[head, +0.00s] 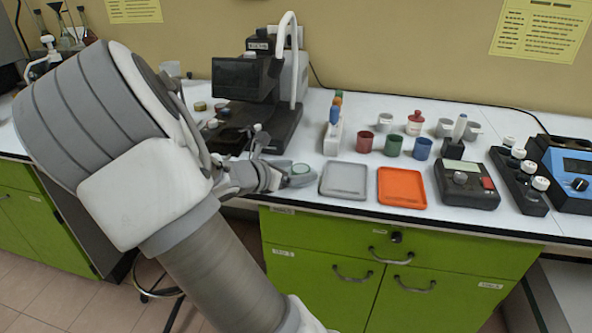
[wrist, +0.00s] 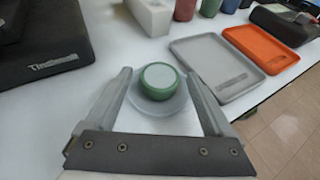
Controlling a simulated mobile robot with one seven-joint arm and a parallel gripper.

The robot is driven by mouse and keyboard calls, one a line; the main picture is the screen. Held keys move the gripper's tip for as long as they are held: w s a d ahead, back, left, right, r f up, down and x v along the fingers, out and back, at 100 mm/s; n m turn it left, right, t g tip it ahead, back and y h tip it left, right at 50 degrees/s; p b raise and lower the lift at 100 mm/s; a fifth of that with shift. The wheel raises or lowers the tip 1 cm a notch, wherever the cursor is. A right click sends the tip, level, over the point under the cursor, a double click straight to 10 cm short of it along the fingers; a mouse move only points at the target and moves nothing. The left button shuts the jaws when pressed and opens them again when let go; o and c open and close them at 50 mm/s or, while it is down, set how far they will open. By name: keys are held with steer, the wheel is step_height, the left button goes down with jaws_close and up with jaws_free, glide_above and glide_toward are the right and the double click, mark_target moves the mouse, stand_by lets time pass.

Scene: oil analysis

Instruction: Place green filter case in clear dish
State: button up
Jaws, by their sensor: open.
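The green filter case (wrist: 158,81) is a small round case with a pale top. It sits in the clear dish (wrist: 150,106), a shallow round dish on the white bench, towards the dish's far side. In the head view the green case (head: 300,169) shows at the tip of my gripper (head: 282,178), left of the grey tray. My gripper (wrist: 158,90) is open in the wrist view, with one finger on each side of the case and dish. Gaps show between the fingers and the case.
A grey tray (head: 347,181) and an orange tray (head: 401,187) lie to the right. Behind them stand red, green and blue cups (head: 393,145) and a white rack (head: 333,138). A dark instrument (head: 265,90) stands behind my gripper. The bench's front edge is close.

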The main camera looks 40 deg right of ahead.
steer(key=shift+a+r+p, duration=0.3)
steer(key=shift+r+p, duration=0.05)
steer(key=shift+r, duration=0.05)
steer(key=p+v, duration=0.3)
steer(key=v, duration=0.8)
steer(key=s+a+m+g+y, duration=0.25)
steer(key=s+m+y, duration=0.35)
steer(key=s+m, duration=0.3)
steer(key=s+a+r+m+t+y, duration=0.5)
steer(key=s+a+r+m+y, duration=0.2)
steer(key=a+m, duration=0.4)
steer(key=shift+s+a+r, duration=0.75)
steer(key=shift+s+r, duration=0.1)
steer(key=shift+s, duration=0.3)
steer(key=shift+r+t, duration=0.1)
steer(key=shift+t, duration=0.15)
step_height(320, 180, up, 13)
steer(key=p, duration=1.3)
steer(key=shift+f, duration=0.25)
